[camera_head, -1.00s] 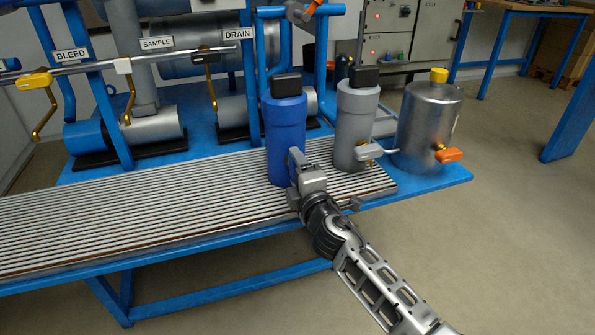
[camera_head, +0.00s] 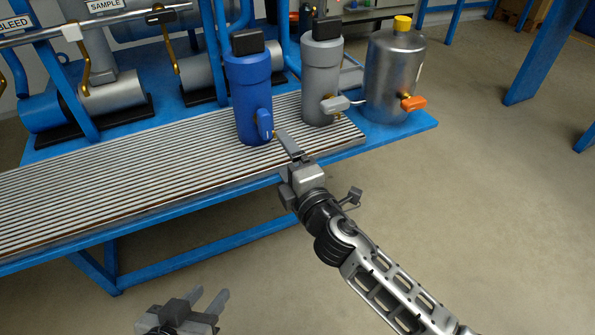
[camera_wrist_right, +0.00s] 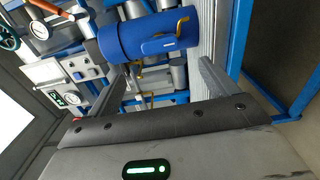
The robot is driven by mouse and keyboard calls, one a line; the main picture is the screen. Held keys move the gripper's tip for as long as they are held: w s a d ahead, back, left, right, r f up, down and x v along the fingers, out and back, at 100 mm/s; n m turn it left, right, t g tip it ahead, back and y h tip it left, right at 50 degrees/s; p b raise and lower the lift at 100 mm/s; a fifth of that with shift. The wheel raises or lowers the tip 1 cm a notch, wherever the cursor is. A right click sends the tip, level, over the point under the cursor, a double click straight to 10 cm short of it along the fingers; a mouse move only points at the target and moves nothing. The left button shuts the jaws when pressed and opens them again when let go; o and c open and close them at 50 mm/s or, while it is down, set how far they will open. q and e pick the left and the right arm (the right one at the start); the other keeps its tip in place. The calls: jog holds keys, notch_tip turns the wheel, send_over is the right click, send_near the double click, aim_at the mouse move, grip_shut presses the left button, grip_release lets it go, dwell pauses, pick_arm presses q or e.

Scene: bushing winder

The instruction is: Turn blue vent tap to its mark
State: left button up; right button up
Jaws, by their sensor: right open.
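The blue canister (camera_head: 252,92) with a black cap stands upright on the ribbed bench. Its blue vent tap (camera_head: 265,123) sits on its lower right side, with the handle roughly upright. In the right wrist view the canister (camera_wrist_right: 120,40) and the tap handle (camera_wrist_right: 166,46) lie beyond the fingers, with brass fittings beside it. I cannot make out the mark. My right gripper (camera_head: 285,150) is open and empty, just right of and below the tap, apart from it. Its two spread fingers show in the right wrist view (camera_wrist_right: 165,70). My left gripper (camera_head: 208,298) is open and empty at the bottom, away from the bench.
A grey canister (camera_head: 321,85) with a grey tap (camera_head: 334,104) stands close right of the blue one. A steel tank (camera_head: 392,80) with an orange tap (camera_head: 413,103) is farther right. Pipes and labelled valves stand behind. The ribbed bench top (camera_head: 130,195) is clear at left.

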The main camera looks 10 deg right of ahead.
jog(key=v, duration=0.5)
jog(key=shift+w, duration=0.1)
